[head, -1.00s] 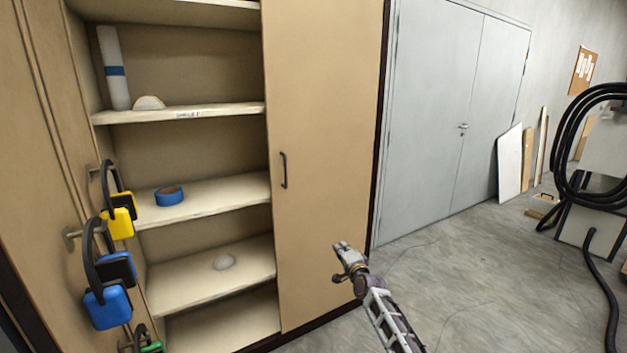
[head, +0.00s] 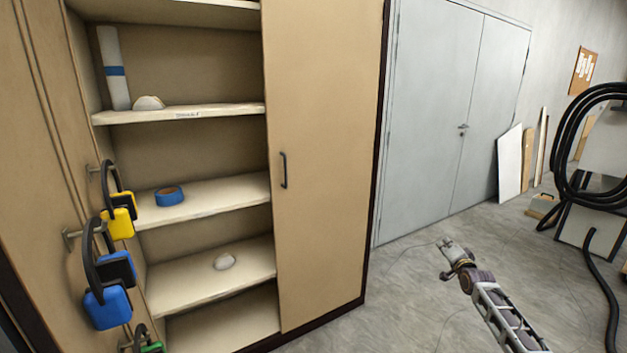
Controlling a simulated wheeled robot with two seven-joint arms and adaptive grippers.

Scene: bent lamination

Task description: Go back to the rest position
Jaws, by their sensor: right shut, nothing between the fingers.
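My right gripper (head: 447,249) is in the lower right of the head view, over the bare floor and to the right of the cabinet. It is shut with nothing in it. It is well apart from the cabinet's closed door (head: 325,150). My left gripper is not in view.
The cabinet's open side has shelves (head: 220,187) with a blue tape roll (head: 169,196) and a white dust mask (head: 149,103). Yellow (head: 120,222) and blue ear defenders (head: 108,306) hang at left. A coiled black hose (head: 566,150) is at right. The floor (head: 400,290) around my gripper is clear.

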